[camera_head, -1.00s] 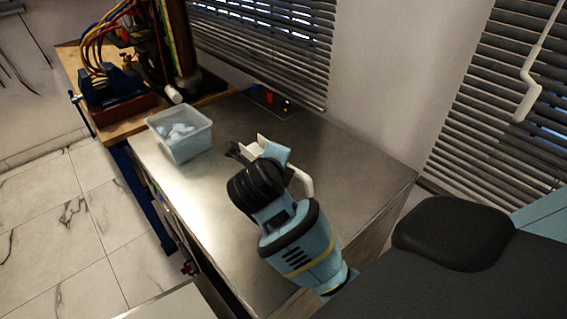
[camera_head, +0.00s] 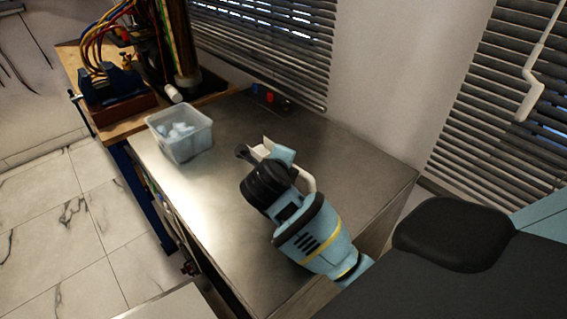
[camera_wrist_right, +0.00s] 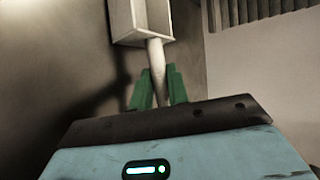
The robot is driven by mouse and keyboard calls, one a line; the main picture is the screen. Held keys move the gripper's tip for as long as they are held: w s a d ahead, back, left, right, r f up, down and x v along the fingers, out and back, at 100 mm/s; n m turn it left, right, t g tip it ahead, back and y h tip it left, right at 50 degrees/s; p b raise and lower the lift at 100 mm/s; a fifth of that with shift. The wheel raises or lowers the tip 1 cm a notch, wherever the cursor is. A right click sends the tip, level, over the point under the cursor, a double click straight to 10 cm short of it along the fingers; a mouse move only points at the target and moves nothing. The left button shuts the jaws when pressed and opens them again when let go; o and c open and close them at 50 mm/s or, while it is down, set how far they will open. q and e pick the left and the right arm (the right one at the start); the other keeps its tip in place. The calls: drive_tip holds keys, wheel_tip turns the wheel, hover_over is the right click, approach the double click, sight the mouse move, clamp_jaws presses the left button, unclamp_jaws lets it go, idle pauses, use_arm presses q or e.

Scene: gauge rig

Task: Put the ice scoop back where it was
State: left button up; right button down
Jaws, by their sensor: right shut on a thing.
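The white ice scoop (camera_wrist_right: 136,22) is in my right gripper (camera_wrist_right: 159,88). In the right wrist view, the two green fingers are shut on its handle, and its box-shaped scoop end points away from me. In the head view, the scoop (camera_head: 309,180) is partly hidden behind my right gripper (camera_head: 262,155), over the metal table top. I cannot tell whether it touches the table. A clear tub (camera_head: 182,150) of pale ice lumps stands on the table, to the left of the scoop and apart from it. My left gripper is not in view.
The metal table (camera_head: 215,205) is clear in front of the tub. A wooden bench with a blue vise (camera_head: 112,84) and cables adjoins at the back left. Small red and blue items (camera_head: 269,97) lie near the back wall.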

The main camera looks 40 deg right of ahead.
drive_tip(key=shift+f, duration=0.1)
drive_tip(key=c, duration=1.4)
unclamp_jaws()
drive_tip(key=shift+o, duration=0.2)
drive_tip(key=shift+r, duration=0.2)
drive_tip(key=v, duration=1.2)
drive_tip(key=shift+p, duration=0.45)
drive_tip(key=shift+f, duration=0.1)
